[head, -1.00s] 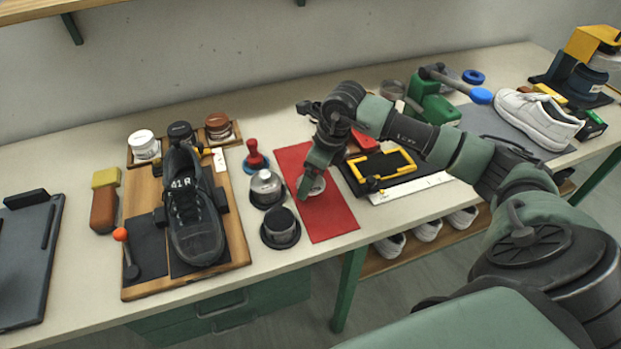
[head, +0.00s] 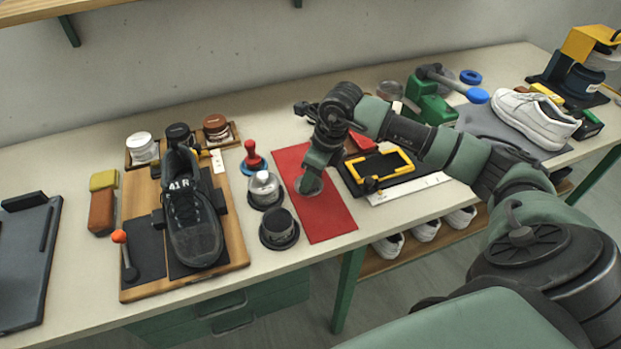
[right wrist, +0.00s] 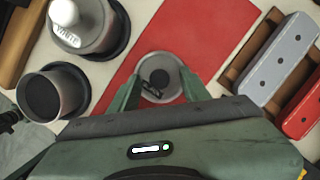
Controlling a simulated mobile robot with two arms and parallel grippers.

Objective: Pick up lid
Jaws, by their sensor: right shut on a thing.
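The lid (right wrist: 160,77) is a round silver-grey disc with a dark centre, on the red mat (right wrist: 188,30) in the right wrist view. My right gripper (right wrist: 161,88) has one finger on each side of the lid and is shut on it. In the head view the right gripper (head: 311,183) is low over the red mat (head: 330,215) and hides most of the lid. I cannot tell whether the lid still touches the mat. My left gripper is not in view.
Left of the mat stand a dark round tin (head: 279,228), a silver-topped one (head: 265,188) and a red-handled stamp (head: 253,158). Further left, a black shoe (head: 195,225) is on a wooden board. Right of the mat are a yellow frame (head: 380,168) and a white ruler (head: 410,190).

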